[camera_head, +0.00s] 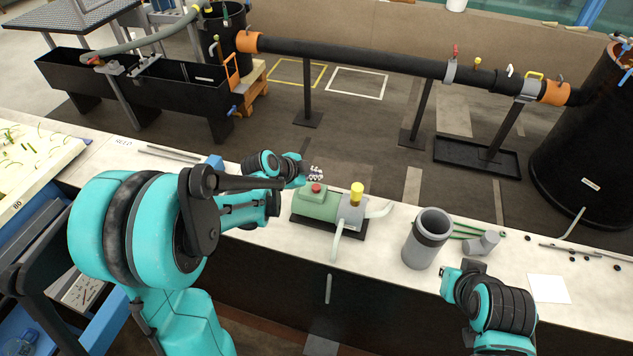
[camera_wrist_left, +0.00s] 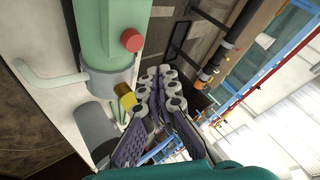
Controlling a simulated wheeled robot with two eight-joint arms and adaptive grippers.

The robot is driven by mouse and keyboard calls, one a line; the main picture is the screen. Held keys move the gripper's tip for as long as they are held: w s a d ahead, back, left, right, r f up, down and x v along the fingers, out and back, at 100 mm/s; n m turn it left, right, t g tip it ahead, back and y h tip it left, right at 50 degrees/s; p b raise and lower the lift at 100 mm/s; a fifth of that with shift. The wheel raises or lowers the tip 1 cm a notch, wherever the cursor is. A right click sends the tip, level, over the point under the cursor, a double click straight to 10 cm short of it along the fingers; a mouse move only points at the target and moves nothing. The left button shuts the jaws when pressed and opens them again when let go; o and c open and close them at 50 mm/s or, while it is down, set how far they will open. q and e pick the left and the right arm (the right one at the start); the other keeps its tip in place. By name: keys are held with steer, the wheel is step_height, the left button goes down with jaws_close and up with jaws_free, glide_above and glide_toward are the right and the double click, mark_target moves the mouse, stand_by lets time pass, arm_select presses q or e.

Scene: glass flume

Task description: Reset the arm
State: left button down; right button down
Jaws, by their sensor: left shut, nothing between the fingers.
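My left arm comes in from the left over the bench, and its gripper (camera_head: 314,173) is just behind the green pump. In the left wrist view the left gripper (camera_wrist_left: 162,88) has its fingers together with nothing between them. The green pump (camera_head: 315,206) has a red button and a yellow cap and sits on a dark base on the bench. The pump also shows in the left wrist view (camera_wrist_left: 108,28), beside the fingers and apart from them. My right arm shows at the lower right, but its fingertips are not visible.
A grey cylinder (camera_head: 427,238) stands on the bench right of the pump, near a grey pipe fitting (camera_head: 482,243) and green rods. A white sheet (camera_head: 549,289) lies further right. Behind the bench are a long black pipe (camera_head: 350,57) and a black tank (camera_head: 590,150).

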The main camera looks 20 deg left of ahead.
arm_select(q)
steer(key=shift+r, duration=0.45)
steer(key=shift+f, duration=0.1)
steer(key=shift+s+d+f+b, duration=0.1)
steer(key=shift+s+b, duration=0.15)
steer(key=shift+b, duration=0.05)
steer(key=s+f+n+y+b, duration=0.1)
steer(key=s+f+n+b, duration=0.3)
steer(key=s+b, duration=0.2)
steer(key=s+f+n+y+b, duration=0.1)
steer(key=s+f+n+b, duration=0.3)
steer(key=s, duration=0.6)
steer(key=s+f+n+g+y+b, duration=0.1)
steer(key=s+f+n+y+b, duration=0.1)
steer(key=s+f+n+b, duration=0.2)
steer(key=s+n+b, duration=0.2)
steer(key=s+b, duration=0.2)
steer(key=shift+a+f, duration=0.2)
stand_by(0.6)
